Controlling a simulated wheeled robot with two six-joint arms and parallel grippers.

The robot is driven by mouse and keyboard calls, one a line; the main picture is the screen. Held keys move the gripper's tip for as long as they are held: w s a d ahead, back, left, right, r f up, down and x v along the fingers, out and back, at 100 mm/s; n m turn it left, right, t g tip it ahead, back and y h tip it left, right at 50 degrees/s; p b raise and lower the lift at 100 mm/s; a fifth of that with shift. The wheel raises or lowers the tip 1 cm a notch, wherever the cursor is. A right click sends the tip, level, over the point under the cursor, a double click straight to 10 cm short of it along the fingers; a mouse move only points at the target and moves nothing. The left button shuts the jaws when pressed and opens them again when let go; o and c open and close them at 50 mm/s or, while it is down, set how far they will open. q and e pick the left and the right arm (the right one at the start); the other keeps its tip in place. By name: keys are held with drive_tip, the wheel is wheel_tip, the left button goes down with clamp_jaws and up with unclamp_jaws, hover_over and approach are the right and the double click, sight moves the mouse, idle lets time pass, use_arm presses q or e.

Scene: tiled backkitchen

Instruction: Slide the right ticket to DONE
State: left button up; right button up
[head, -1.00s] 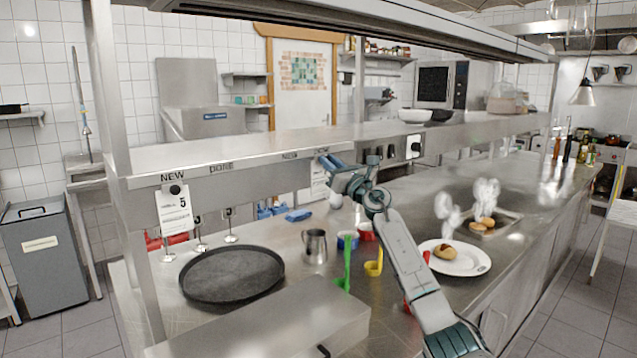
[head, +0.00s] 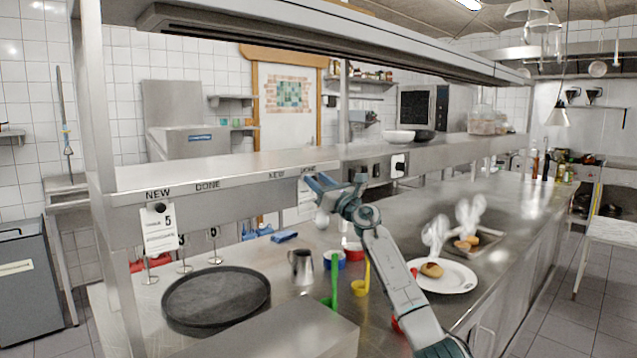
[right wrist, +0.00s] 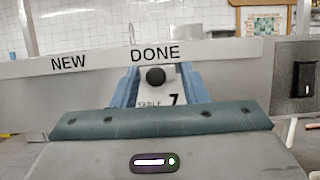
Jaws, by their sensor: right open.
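The right ticket (head: 305,208) is a white slip on the front of the steel shelf rail, mostly hidden behind my right gripper in the head view. In the right wrist view this ticket (right wrist: 150,98) shows "TABLE 7" and a round black magnet, directly below the DONE label (right wrist: 155,53). The NEW label (right wrist: 69,63) is to its left. My right gripper (right wrist: 158,88) is open, with one blue finger on each side of the ticket. Contact is not clear. The gripper also shows in the head view (head: 325,186). My left gripper is not in view.
Another ticket (head: 160,230), numbered 5, hangs under the left NEW label. Below the rail stand a dark round pan (head: 215,297), a metal jug (head: 302,268) and coloured ladles. A plate (head: 455,277) with a bun is right of my arm.

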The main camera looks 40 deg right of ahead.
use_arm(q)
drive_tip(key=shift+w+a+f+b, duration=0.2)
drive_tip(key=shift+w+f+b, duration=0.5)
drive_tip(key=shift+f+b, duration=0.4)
use_arm(e)
drive_tip(key=v, duration=1)
drive_tip(key=shift+s, duration=0.3)
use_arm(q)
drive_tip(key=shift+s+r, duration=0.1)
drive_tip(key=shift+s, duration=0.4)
use_arm(e)
drive_tip(key=shift+d+f, duration=0.1)
drive_tip(key=shift+d, duration=0.05)
